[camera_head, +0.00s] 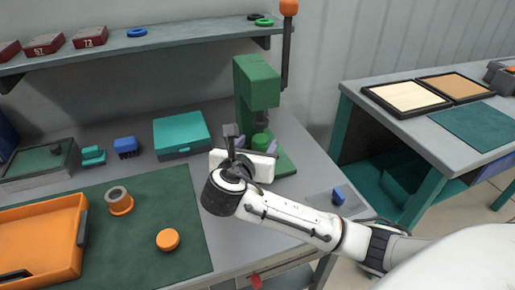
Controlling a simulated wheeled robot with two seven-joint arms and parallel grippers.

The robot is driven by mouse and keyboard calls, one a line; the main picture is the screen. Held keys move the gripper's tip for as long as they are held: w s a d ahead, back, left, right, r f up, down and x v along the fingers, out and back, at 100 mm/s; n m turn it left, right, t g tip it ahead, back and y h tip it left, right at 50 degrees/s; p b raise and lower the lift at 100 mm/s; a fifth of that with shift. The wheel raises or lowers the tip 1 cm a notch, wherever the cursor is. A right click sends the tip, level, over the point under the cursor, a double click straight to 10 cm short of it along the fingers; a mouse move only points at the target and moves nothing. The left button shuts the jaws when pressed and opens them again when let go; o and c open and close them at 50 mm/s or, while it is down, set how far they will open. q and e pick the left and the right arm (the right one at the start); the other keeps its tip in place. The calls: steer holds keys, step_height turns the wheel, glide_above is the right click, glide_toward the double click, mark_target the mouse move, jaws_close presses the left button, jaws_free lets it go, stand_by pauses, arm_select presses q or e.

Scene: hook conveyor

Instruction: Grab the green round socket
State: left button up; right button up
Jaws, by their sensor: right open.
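A small green round piece (261,142) stands at the base of the green press (257,85) in the middle of the bench; it looks like the green round socket. The white hand hides part of the press base, and I cannot tell whether the fingers touch the piece. A flat green ring (264,22) lies on the shelf above. My left gripper is not in view.
On the bench are a teal box (182,134), a blue block (126,147), an orange tray (40,243), an orange round piece (168,239) and a grey-topped orange one (119,200). The shelf (150,40) overhangs the back. A second table (440,125) stands at the right.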

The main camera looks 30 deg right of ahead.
mark_target(260, 139)
steer(key=x, duration=0.6)
steer(key=shift+w+d+f, duration=0.1)
steer(key=shift+w+f, duration=0.1)
steer(key=shift+f, duration=0.15)
jaws_close()
